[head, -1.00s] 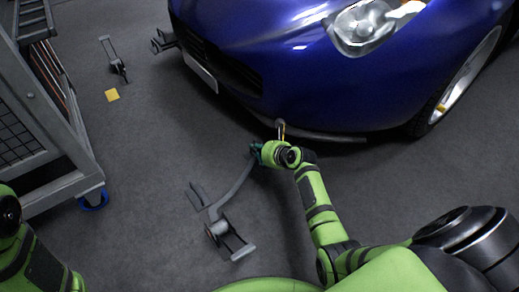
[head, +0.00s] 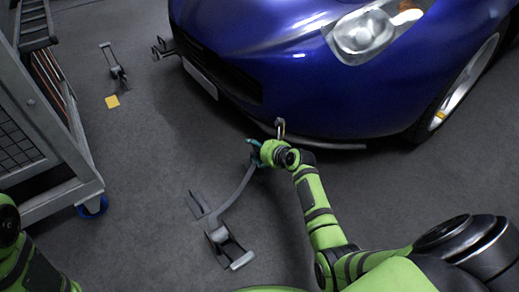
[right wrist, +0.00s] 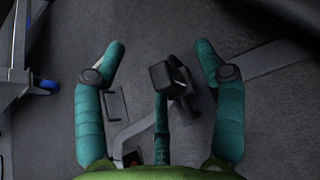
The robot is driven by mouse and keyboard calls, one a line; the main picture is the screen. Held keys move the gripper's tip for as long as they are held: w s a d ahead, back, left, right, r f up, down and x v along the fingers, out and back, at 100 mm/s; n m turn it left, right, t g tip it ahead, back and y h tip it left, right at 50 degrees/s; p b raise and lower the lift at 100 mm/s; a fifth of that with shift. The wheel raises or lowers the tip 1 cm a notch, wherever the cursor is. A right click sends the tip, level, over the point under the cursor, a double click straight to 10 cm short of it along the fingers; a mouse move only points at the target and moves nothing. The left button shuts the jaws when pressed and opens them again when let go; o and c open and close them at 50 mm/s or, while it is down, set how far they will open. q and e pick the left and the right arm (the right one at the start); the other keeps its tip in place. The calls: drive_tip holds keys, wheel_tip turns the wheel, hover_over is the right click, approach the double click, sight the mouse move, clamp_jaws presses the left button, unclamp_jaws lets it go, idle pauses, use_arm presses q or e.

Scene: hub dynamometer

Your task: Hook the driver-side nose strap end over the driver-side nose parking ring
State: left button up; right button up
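The driver-side nose strap (head: 235,190) rises in a curve from its ratchet on the floor to my right gripper (head: 255,154). In the right wrist view the gripper's teal fingers (right wrist: 160,60) surround the dark, blocky strap end (right wrist: 172,80), well above the floor. The side fingers look spread, and the middle finger reaches the block; the exact contact is unclear. The parking ring (head: 281,128) hangs under the car's nose, just above and right of the gripper, apart from the strap end. My left gripper is not visible; only its arm shows at the left edge.
The blue car (head: 310,90) fills the upper right, its low front lip close to my right gripper. The floor ratchet (head: 218,236) lies below. A metal cart (head: 60,195) stands left. Another floor fitting (head: 118,72) is farther off. Open floor lies between.

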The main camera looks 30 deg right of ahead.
drive_tip(key=shift+s+f, duration=0.15)
drive_tip(key=shift+f, duration=0.05)
drive_tip(key=shift+s, duration=0.15)
drive_tip(key=v, duration=1.1)
drive_tip(key=shift+s+r, duration=0.2)
drive_tip(key=shift+r, duration=0.2)
